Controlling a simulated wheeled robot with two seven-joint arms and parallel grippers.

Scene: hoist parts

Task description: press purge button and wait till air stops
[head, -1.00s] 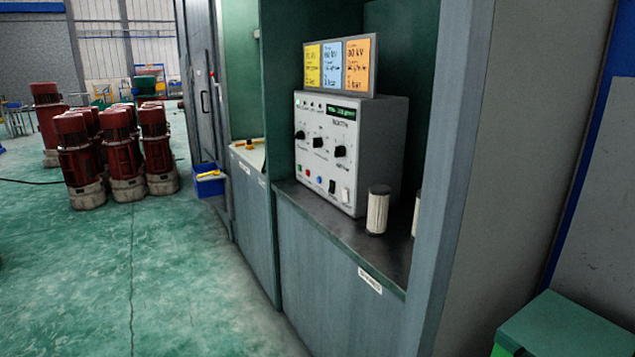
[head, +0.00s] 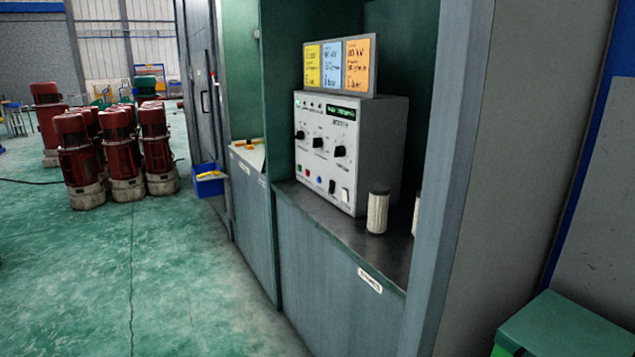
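A grey control box (head: 350,152) stands on the dark shelf of a green-grey cabinet bay, right of centre in the head view. Its front has a small green-lit display (head: 341,112), several black knobs and a lower row of small controls. In that row are a red button (head: 307,173), a blue button (head: 319,180), a black switch (head: 332,187) and a white switch (head: 345,195). Their labels are too small to read, so I cannot tell which is the purge button. Neither of my grippers is in view.
A yellow, blue and orange card panel (head: 340,66) tops the box. A pale ribbed cylinder (head: 377,213) stands on the shelf beside it. A grey post (head: 449,180) edges the bay. Red motors (head: 120,155) stand at left; a blue bin (head: 208,184) is beside the cabinet.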

